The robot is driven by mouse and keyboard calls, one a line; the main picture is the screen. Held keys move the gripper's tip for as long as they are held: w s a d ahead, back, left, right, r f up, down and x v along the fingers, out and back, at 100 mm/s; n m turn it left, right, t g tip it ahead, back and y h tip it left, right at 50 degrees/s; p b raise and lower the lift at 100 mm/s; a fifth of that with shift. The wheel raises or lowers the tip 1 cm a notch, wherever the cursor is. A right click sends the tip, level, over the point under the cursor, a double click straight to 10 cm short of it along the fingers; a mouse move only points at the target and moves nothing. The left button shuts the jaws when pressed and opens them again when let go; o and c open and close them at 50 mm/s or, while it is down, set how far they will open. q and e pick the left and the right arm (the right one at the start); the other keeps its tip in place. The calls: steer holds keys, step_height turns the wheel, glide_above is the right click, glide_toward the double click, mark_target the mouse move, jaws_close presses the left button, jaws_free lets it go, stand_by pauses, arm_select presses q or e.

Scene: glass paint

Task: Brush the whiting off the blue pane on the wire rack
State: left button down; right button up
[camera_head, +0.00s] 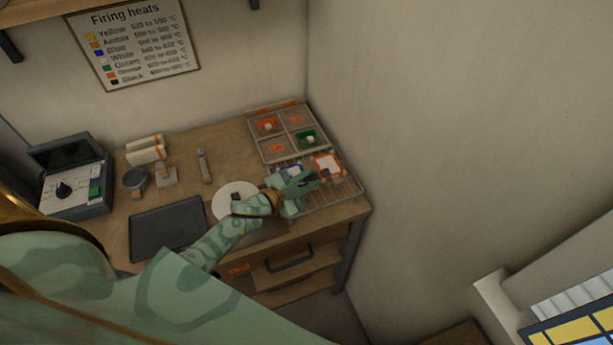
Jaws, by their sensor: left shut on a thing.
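The blue pane (294,169) lies on the wire rack (347,193) at the right end of the bench, with white on its face. My left gripper (303,186) is over the front of the rack, just in front of the pane, and hides part of it. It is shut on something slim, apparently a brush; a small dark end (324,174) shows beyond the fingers. I cannot tell whether it touches a pane. An orange-edged pane (328,163) with a white middle lies to the right of the blue one. My right gripper is out of view.
Behind the rack is a divided tray (281,144) with orange and green pieces. A white disc (222,204) lies under my left wrist, beside a dark slab (168,229). A control box (75,182) and small tools stand left. A wall closes the right side.

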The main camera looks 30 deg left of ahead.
arm_select(q)
steer(key=shift+w+a+b, duration=0.3)
steer(key=shift+w+a, duration=0.7)
steer(key=shift+a, duration=0.2)
steer(key=shift+w+a+f+b, duration=0.1)
steer(key=shift+w+a+b, duration=0.6)
steer(key=shift+w+a, duration=0.45)
steer(key=shift+s+d+r+p, duration=0.2)
steer(key=shift+s+d+p, duration=0.7)
steer(key=shift+s+d, duration=0.15)
steer(key=shift+s+d+f+p, duration=0.15)
steer(key=shift+s+d+p, duration=0.45)
steer(key=shift+s+d, duration=0.75)
steer(key=shift+w, duration=0.15)
step_height(320, 180, up, 5)
steer(key=p, duration=0.5)
